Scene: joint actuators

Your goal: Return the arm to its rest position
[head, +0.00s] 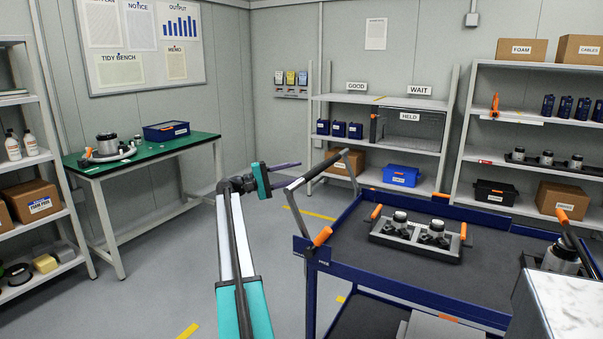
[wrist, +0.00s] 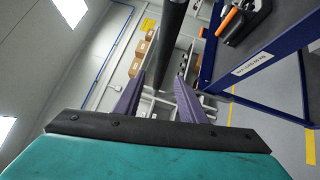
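My arm reaches forward from the bottom centre of the head view, with white and teal links. My gripper (head: 299,172) is at its far end, beside the handle of the blue trolley, with its purple fingers pointing right. In the wrist view my gripper (wrist: 158,100) shows two purple fingers spread apart, with no object clearly held. A dark bar (wrist: 172,35), which looks like the trolley handle (head: 318,170), runs in front of the fingers. I cannot tell whether they touch it.
The blue trolley (head: 400,285) stands close on the right, carrying a grey tray (head: 388,240) with two actuators. A green bench (head: 85,162) is at the left. Shelves (head: 385,148) line the back and both sides. Grey floor (head: 165,290) is open between bench and trolley.

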